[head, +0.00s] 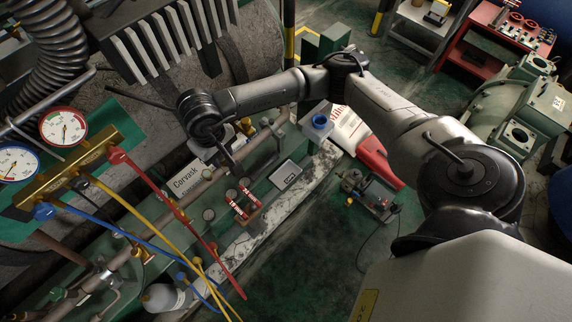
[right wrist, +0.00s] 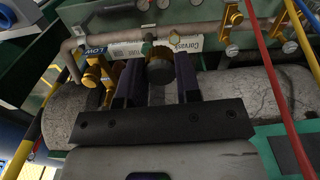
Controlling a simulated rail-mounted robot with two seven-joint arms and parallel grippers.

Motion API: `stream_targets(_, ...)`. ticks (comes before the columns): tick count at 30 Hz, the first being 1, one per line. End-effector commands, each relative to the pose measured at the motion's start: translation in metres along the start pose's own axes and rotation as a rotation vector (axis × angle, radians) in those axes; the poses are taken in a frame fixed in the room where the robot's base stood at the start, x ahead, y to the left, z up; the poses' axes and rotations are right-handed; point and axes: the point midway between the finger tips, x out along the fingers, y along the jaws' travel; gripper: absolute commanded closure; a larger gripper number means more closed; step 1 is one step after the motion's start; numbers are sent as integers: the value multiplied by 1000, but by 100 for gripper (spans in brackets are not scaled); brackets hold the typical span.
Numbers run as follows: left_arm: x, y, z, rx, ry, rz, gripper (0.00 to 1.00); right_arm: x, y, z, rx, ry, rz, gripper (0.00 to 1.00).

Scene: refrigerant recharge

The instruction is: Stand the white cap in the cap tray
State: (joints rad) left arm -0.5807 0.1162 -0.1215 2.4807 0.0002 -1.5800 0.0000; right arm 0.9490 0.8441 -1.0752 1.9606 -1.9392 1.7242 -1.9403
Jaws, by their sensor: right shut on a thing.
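My right gripper (head: 232,160) is over the pipework beside the Corvask label in the head view. In the right wrist view its two dark fingers (right wrist: 159,88) are on either side of a short round piece (right wrist: 160,70), which looks dark grey in the shade. I cannot tell from its colour that it is the white cap. A small grey tray with a dark label (head: 287,176), which looks like the cap tray, lies right of the gripper on the green bench. It looks empty. My left gripper is not in view.
A brass manifold (head: 70,170) with two gauges stands at left, its red, yellow and blue hoses crossing the bench. Two red-labelled parts (head: 242,196) are left of the tray. A blue-topped container (head: 320,121) stands behind it. Pipes run close by the gripper.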

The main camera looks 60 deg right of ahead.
Motion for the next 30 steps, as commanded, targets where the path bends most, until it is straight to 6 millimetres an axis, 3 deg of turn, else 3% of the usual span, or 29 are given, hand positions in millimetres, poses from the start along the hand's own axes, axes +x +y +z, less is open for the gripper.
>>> stream_targets(1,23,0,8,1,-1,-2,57,46,12,7,37,-10,4,92)
stream_targets(6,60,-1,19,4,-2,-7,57,144,51,29,152,-8,6,92)
stream_targets(12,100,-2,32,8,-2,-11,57,244,102,63,257,-6,7,92)
stream_targets(15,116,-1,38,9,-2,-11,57,281,124,80,291,-4,5,92)
stream_targets(21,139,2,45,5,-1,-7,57,330,157,107,325,-1,3,92)
stream_targets(27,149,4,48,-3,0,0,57,352,173,120,335,2,0,92)
stream_targets(30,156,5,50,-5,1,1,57,362,178,115,338,3,0,92)
